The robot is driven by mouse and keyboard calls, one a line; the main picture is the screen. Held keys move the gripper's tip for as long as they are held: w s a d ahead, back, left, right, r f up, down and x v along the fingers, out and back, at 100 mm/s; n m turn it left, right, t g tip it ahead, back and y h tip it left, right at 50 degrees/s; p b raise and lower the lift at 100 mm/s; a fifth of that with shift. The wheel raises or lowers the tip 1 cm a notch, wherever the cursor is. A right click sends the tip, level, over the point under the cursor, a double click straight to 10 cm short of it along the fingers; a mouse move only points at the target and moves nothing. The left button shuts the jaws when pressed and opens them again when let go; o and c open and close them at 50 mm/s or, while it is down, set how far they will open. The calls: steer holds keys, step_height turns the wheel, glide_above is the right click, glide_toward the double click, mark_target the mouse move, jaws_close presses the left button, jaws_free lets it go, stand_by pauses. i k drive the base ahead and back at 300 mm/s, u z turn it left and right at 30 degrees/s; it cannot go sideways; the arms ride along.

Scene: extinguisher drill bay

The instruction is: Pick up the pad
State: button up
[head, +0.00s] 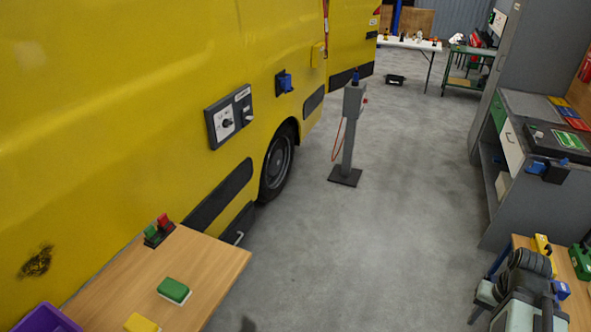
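A small green-topped block with a white lower layer (174,291), which looks like the pad, lies flat on the wooden table (215,262) at the lower left. A yellow block (141,323) lies nearer on the same table, cut off by the bottom edge. My arm, dark and light grey, is folded at the lower right, far across the floor from the green-topped block. I cannot make out my gripper's fingertips, or whether they are open or shut. Nothing touches the green-topped block.
A red and green switch-like item (159,230) stands at the table's back edge, a purple bin (46,319) at its left. A yellow van (130,110) lines the left side. A grey post (350,135) stands mid-floor. Grey cabinets (510,205) stand right.

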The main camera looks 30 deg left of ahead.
mark_target(172, 291)
steer(key=i, duration=1.8)
steer(key=u, duration=5.05)
steer(key=i, duration=1.55)
